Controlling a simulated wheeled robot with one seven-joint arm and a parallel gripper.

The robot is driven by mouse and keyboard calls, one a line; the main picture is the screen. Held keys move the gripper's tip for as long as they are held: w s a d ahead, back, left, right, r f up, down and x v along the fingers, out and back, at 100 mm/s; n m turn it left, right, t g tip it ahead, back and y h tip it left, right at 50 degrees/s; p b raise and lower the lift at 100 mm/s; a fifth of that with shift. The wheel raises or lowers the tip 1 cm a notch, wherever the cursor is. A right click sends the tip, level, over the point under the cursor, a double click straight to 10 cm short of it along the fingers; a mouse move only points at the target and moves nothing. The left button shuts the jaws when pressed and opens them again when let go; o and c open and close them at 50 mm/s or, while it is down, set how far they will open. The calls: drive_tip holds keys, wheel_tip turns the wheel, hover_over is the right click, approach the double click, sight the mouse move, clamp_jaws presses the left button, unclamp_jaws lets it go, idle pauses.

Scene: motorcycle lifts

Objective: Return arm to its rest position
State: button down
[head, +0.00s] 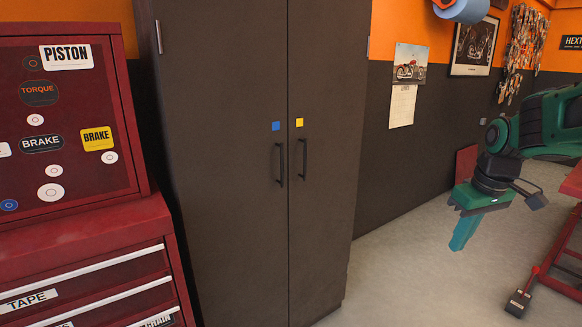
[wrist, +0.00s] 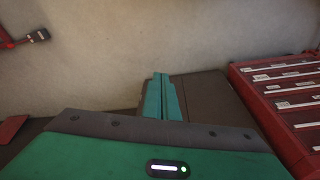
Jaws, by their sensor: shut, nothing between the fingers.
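My gripper (head: 464,231) is at the right of the head view, at the end of my green and black arm. Its teal fingers point down and are shut together with nothing between them. It hangs in the air over the pale floor, to the right of the dark cabinet and apart from it. In the wrist view my gripper (wrist: 161,80) shows at the middle, its two fingers side by side.
A tall dark cabinet (head: 235,190) with two closed doors stands in the middle. A red tool chest (head: 70,235) with labelled drawers is at the left; it also shows in the wrist view (wrist: 290,100). A red lift with a pedal (head: 518,303) is at the lower right. Floor (head: 400,285) between is clear.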

drive_tip(key=s+d+f+m+g, duration=0.1)
drive_tip(key=s+m, duration=0.3)
drive_tip(key=s, duration=0.8)
drive_tip(key=s+d+f+m+g, duration=0.1)
drive_tip(key=s+f+m, duration=0.3)
drive_tip(key=s, duration=0.9)
drive_tip(key=shift+s+d+f+m, duration=0.2)
drive_tip(key=shift+d+f+m, duration=0.2)
drive_tip(key=shift+m, duration=0.3)
